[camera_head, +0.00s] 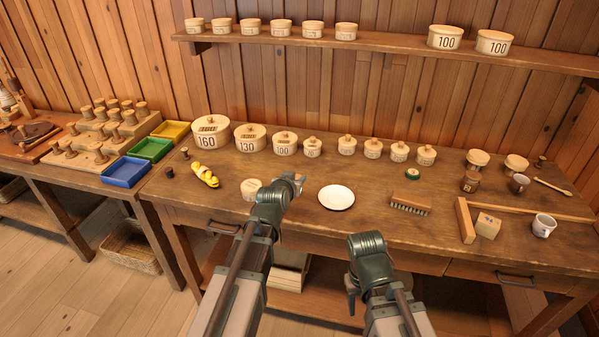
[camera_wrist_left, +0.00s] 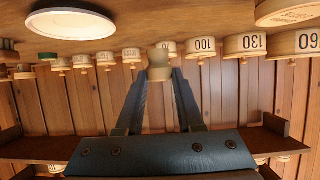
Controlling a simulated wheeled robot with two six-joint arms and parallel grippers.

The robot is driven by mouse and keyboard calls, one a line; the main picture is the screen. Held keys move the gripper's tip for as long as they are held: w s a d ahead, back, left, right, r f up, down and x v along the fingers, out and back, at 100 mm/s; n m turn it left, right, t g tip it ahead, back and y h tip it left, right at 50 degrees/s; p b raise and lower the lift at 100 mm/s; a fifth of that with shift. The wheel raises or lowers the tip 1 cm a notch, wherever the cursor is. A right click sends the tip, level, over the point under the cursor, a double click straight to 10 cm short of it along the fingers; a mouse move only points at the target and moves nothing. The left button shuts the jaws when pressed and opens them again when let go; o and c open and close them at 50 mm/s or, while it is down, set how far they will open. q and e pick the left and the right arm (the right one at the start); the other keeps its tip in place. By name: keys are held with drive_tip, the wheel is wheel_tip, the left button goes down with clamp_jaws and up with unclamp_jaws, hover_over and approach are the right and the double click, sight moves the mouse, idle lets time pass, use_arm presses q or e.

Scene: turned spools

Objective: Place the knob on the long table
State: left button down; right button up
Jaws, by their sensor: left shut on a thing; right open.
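A small pale wooden knob (camera_wrist_left: 159,66) is pinched between the fingertips of my left gripper (camera_wrist_left: 158,78) in the left wrist view. In the head view my left gripper (camera_head: 290,182) is above the long table (camera_head: 375,225), left of the white plate; its own arm mostly hides the knob there. The wrist view appears upside down, with the tabletop at the top, and I cannot tell the exact gap between knob and table. My right gripper (camera_head: 354,296) is open, low in front of the table's front edge, its fingers only partly visible.
A white plate (camera_head: 336,197) lies right of my left gripper, and a pale round lid (camera_head: 251,188) lies left of it. Lidded boxes (camera_head: 285,145) line the back. A brush (camera_head: 410,204) lies further right. Bare wood separates plate and brush.

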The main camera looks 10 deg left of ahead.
use_arm(q)
drive_tip(key=s+d, duration=0.1)
drive_tip(key=s, duration=0.1)
drive_tip(key=s+d+f+b, duration=0.1)
drive_tip(key=d, duration=0.1)
drive_tip(key=s+d+f, duration=0.1)
drive_tip(key=s, duration=0.1)
drive_tip(key=shift+s+d+b, duration=0.3)
drive_tip(key=shift+d, duration=0.05)
drive_tip(key=shift+s+d+r, duration=0.1)
drive_tip(key=shift+s+d, duration=0.25)
drive_tip(key=w+a, duration=0.3)
drive_tip(key=w+a+f+b, duration=0.1)
drive_tip(key=w+a, duration=0.6)
drive_tip(key=w, duration=0.1)
drive_tip(key=shift+w+a+f+b, duration=0.15)
drive_tip(key=shift+w+f+b, duration=0.05)
drive_tip(key=shift+b, duration=0.1)
drive_tip(key=f+b, duration=0.3)
drive_tip(key=shift+w+a+f+b, duration=0.25)
drive_tip(key=shift+f+b, duration=0.05)
drive_tip(key=shift+f, duration=0.15)
drive_tip(key=c, duration=0.5)
unclamp_jaws()
